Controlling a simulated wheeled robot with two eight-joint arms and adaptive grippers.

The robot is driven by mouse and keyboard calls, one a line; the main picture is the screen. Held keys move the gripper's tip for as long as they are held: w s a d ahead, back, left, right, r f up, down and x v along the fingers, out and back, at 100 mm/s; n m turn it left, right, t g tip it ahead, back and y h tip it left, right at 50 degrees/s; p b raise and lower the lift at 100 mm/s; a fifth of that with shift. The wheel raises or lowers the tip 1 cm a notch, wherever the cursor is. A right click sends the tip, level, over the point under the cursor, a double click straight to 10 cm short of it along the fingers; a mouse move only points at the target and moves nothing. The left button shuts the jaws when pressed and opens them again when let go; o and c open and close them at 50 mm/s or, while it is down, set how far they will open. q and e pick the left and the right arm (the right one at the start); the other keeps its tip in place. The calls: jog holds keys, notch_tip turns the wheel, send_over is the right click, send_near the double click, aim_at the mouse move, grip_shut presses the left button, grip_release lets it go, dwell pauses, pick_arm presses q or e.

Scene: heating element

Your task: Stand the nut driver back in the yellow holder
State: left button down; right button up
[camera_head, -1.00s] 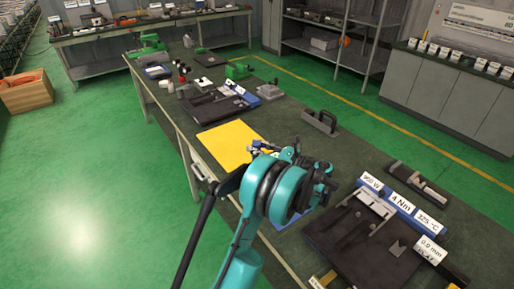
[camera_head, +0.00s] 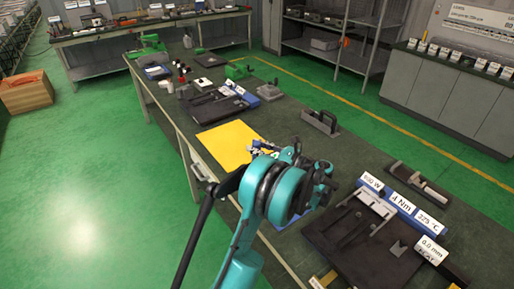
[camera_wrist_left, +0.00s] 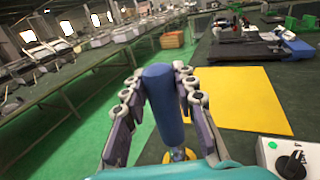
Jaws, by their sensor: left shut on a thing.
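The nut driver shows as an upright blue cylindrical handle (camera_wrist_left: 163,105) in the left wrist view. My left gripper (camera_wrist_left: 160,92) is shut on it, with one finger on each side. A small yellow round part (camera_wrist_left: 180,155), perhaps the yellow holder, shows below the handle. Whether the driver touches it or stands in it is hidden by the handle and my wrist. In the head view my left gripper (camera_head: 272,150) is mostly behind my teal wrist, near the right edge of the yellow sheet. My right gripper is in neither view.
The yellow sheet (camera_head: 225,146) lies flat on the dark bench. A dark fixture plate (camera_head: 350,245) with blue label blocks (camera_head: 399,204) is at the right. A grey handled block (camera_head: 320,122) stands behind my gripper. A box with a black knob (camera_wrist_left: 290,162) shows in the wrist view.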

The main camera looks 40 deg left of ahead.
pick_arm(q)
jog(key=shift+d+f+b, duration=0.1)
jog(key=shift+f+b, duration=2)
jog(key=shift+f, duration=0.55)
jog(key=shift+f+b, duration=0.15)
jog(key=shift+b, duration=0.2)
jog(key=shift+s+f, duration=0.1)
jog(key=shift+f, duration=0.15)
jog(key=c, duration=1.1)
grip_release()
jog(key=shift+c, duration=0.2)
jog(key=d, duration=0.7)
jog(key=shift+w+d, duration=0.35)
jog(key=shift+d, duration=0.05)
jog(key=shift+r, duration=0.1)
